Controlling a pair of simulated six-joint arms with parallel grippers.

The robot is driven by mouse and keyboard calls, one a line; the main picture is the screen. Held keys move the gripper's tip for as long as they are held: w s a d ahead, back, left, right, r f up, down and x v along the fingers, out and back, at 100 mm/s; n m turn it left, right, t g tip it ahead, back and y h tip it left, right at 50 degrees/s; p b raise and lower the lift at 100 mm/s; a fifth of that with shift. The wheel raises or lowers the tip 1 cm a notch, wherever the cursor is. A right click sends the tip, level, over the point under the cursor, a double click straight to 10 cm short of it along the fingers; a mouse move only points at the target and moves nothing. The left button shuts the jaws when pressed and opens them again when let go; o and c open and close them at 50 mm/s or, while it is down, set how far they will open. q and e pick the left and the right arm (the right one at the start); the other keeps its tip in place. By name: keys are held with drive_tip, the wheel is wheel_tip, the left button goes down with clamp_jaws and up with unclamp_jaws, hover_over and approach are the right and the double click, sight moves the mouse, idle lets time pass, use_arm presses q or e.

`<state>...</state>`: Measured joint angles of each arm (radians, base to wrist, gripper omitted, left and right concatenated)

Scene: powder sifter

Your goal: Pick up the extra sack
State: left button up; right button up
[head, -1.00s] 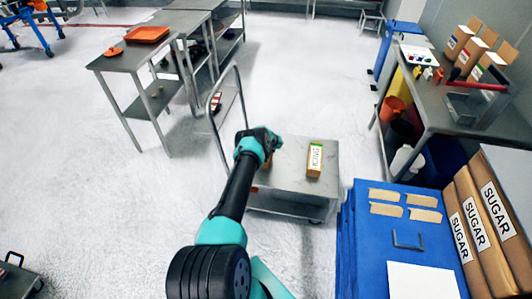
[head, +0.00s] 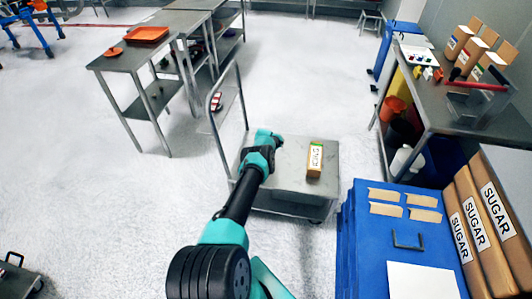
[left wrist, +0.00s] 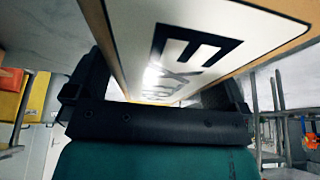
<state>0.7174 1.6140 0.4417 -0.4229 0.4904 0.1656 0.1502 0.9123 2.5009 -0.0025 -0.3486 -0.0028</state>
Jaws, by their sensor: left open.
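The extra sack (left wrist: 190,50) is brown with a white label and black letters starting "EX". It fills the upper middle of the left wrist view, close to the camera. My left gripper (left wrist: 155,92) is open, with one finger on each side of the sack's lower part. I cannot tell whether the fingers touch it. In the head view my left gripper (head: 268,138) is over the left part of the metal cart (head: 290,187) and hides the extra sack. Another small brown sack (head: 315,160) with a green-and-white label stands on the cart to the right. My right gripper is out of view.
The cart's tall handle (head: 212,110) rises to the left of my gripper. A blue bin (head: 400,245) and several sugar sacks (head: 480,225) stand at the right. A metal table (head: 150,50) with an orange tray (head: 147,34) is at the back left. The floor left of the cart is clear.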

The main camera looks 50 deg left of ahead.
use_arm(q)
drive_tip(key=shift+c, duration=0.5)
drive_tip(key=c, duration=1.2)
drive_tip(key=shift+r, duration=0.1)
drive_tip(key=shift+w, duration=0.1)
